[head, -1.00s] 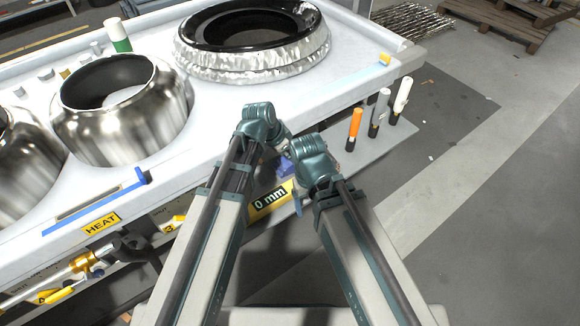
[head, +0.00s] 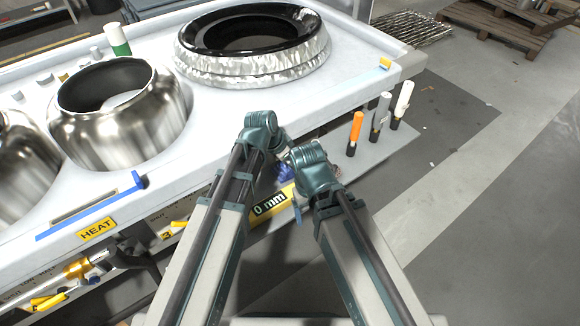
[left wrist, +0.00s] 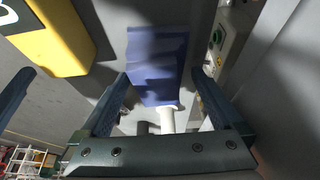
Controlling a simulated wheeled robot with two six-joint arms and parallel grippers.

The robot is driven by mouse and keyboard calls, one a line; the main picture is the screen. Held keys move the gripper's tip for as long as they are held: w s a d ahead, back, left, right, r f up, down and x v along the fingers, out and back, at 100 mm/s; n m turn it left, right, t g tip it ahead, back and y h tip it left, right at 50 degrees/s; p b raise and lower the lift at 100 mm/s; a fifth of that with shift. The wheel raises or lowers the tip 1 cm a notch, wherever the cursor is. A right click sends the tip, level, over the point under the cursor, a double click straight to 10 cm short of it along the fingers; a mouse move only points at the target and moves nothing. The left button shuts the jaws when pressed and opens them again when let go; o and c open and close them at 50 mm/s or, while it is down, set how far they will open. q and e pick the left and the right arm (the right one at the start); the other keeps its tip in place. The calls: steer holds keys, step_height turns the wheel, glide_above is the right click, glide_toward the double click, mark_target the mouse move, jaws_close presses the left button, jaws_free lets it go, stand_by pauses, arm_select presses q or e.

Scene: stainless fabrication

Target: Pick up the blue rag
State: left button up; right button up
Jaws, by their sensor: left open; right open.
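The blue rag (left wrist: 157,62) shows in the left wrist view as a flat, dark blue cloth on a grey surface, between and beyond the jaws of my left gripper (left wrist: 160,78). These jaws are open, with nothing held between them. In the head view only a small blue patch of the rag (head: 284,173) shows between my two wrists, low beside the bench. My right gripper (head: 297,200) is close by and open, largely hidden under its own wrist. Whether either gripper touches the rag cannot be told.
A white bench (head: 225,115) carries steel bowls (head: 120,125) and a ring-shaped part (head: 252,65). Orange (head: 355,132), grey (head: 380,112) and white (head: 402,103) markers stand on a lower shelf. A yellow "0 mm" label (head: 270,203) is near my wrists. Floor to the right is open.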

arm_select(q)
steer(key=c, duration=1.4)
steer(key=shift+o, duration=0.2)
steer(key=shift+r, duration=0.15)
step_height(320, 180, up, 18)
steer(key=p, duration=1.8)
steer(key=shift+r+p, duration=0.15)
steer(key=shift+p, duration=0.15)
